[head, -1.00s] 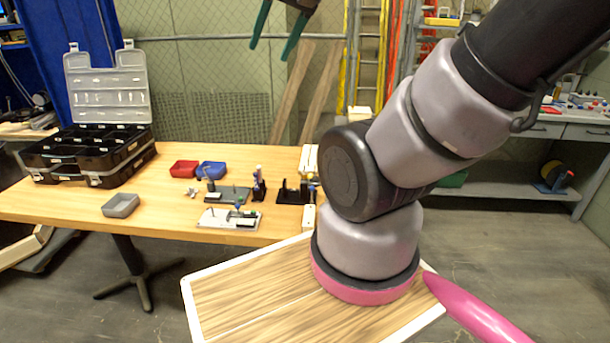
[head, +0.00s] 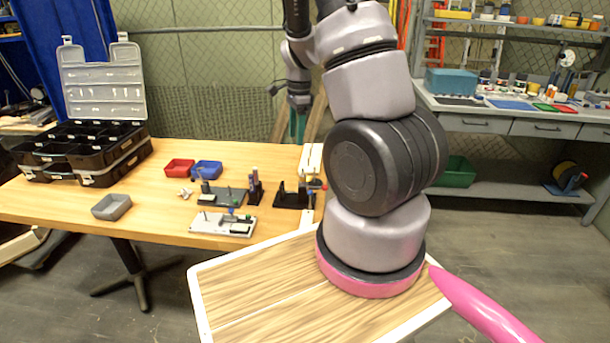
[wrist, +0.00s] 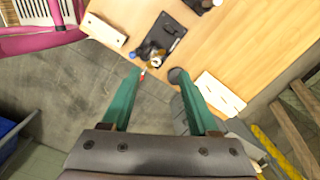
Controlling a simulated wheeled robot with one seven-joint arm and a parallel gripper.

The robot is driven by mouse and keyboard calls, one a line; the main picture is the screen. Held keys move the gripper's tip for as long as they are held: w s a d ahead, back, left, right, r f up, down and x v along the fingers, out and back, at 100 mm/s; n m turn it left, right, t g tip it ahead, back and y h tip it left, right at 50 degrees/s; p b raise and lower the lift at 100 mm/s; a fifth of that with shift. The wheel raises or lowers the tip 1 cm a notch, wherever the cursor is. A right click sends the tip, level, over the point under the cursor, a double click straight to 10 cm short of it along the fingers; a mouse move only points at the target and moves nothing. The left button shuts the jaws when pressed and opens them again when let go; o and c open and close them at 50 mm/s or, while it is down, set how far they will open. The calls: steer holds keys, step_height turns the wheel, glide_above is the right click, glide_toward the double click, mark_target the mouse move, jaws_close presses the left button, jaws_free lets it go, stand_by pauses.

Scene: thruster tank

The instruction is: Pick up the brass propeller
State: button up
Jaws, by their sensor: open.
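My gripper (head: 298,128) hangs above the far right end of the workbench, beside my arm. In the wrist view its two green fingers (wrist: 155,85) are apart with nothing between them. A small brass-coloured piece (wrist: 156,60) shows beyond the fingers, by a dark stand (wrist: 172,34) near the bench edge. It is too small to tell whether this is the brass propeller. In the head view a small pale, bladed piece (head: 185,192) lies on the bench left of the fixtures; its metal is unclear.
The workbench (head: 150,215) holds a red bin (head: 178,167), a blue bin (head: 207,169), a grey bin (head: 111,207) and an open black case (head: 85,150). A white block (wrist: 219,94) lies near the right finger.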

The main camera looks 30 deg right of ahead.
steer(key=m, duration=0.1)
glide_above(303, 180)
steer(key=w, duration=0.1)
step_height(303, 180, down, 4)
steer(key=shift+g+h, duration=0.3)
steer(key=f, duration=0.4)
steer(key=shift+w+d, duration=0.15)
steer(key=shift+d, duration=0.2)
steer(key=shift+a+f, duration=0.1)
steer(key=shift+f, duration=3.05)
jaws_close()
